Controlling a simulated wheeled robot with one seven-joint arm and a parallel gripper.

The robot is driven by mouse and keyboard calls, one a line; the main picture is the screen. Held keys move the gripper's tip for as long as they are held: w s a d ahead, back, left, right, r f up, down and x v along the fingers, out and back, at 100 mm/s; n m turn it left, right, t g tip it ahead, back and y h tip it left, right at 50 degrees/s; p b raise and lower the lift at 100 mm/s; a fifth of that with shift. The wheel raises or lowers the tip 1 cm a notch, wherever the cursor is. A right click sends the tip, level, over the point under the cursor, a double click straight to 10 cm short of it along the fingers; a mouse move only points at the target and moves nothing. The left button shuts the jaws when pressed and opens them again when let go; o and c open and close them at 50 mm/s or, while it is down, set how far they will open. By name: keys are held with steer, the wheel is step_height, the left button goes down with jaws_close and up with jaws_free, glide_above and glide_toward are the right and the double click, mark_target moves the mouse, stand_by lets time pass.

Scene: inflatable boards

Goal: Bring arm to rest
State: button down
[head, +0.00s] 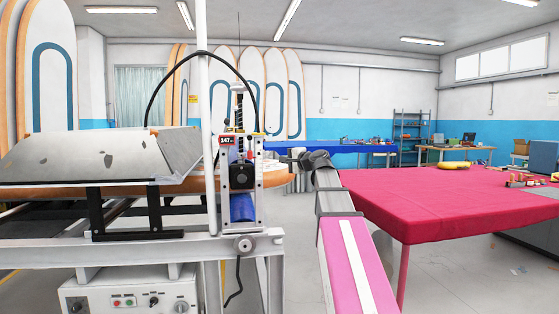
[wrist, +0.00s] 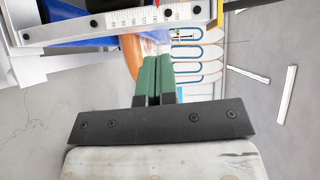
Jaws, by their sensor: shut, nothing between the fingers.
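My arm (head: 355,265), with a pink link, reaches up from the bottom of the head view. Its dark wrist (head: 318,160) is bent to the left, toward the machine with the red number display. In the wrist view the two green fingers of my gripper (wrist: 158,58) lie side by side, shut and empty. In that view the fingertips point toward the orange board edge and the machine's scale. I cannot tell the exact gap to them.
The machine (head: 241,175) with a red display and a board (head: 272,176) stands on a grey bench to the left. A white post (head: 207,110) rises in front. A red-covered table (head: 440,196) is to the right. Grey floor shows between them.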

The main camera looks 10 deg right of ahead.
stand_by(0.3)
steer(key=s+a+f+n+g+h, duration=0.1)
steer(key=s+f+n+g+h, duration=0.15)
steer(key=f, duration=0.95)
steer(key=s+a+f+n+g+h, duration=0.1)
steer(key=s+a+f+g, duration=0.15)
steer(key=f, duration=0.95)
steer(key=s+a+f+n+g+h, duration=0.1)
steer(key=s+f+g, duration=0.15)
steer(key=f, duration=0.95)
steer(key=s+d+f+n+g+h, duration=0.2)
steer(key=s+f+n+g+h, duration=0.3)
steer(key=s+f, duration=1.4)
step_height(320, 180, down, 4)
steer(key=shift+s+f+n+g+h, duration=0.15)
steer(key=shift+f+n+g+h, duration=0.2)
steer(key=shift+g, duration=0.5)
steer(key=shift+r, duration=0.1)
